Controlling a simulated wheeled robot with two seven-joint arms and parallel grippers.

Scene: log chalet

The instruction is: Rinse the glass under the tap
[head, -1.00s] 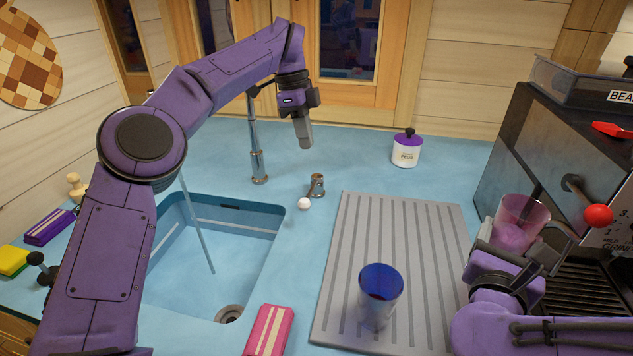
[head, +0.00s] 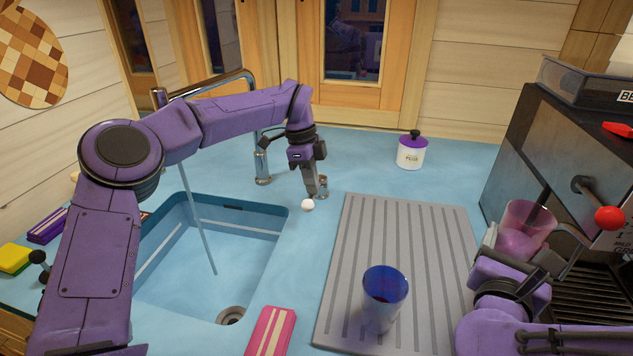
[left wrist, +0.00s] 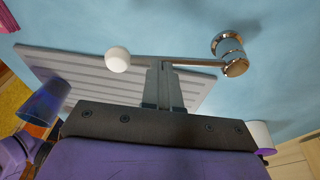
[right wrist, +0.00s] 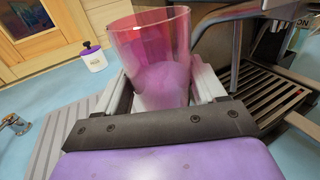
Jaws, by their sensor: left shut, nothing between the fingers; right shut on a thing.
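A pink see-through glass (head: 528,218) is upright in my right gripper (head: 518,248), which is shut on it beside the coffee machine. The right wrist view shows the glass (right wrist: 155,50) between the fingers. The tap (head: 262,165) stands behind the sink (head: 262,240), and a thin stream of water (head: 199,230) falls into the basin. My left gripper (head: 318,193) is shut and empty, low beside the tap's lever with its white ball knob (head: 308,205). In the left wrist view the fingertips (left wrist: 164,62) are at the lever rod (left wrist: 193,62), between knob and post; contact is unclear.
A blue glass (head: 384,295) stands on the grey ribbed drainer (head: 430,240). A pink striped packet (head: 270,332) lies by the sink. A white jar with a purple lid (head: 411,152) stands at the back. The coffee machine (head: 530,130) fills the right side.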

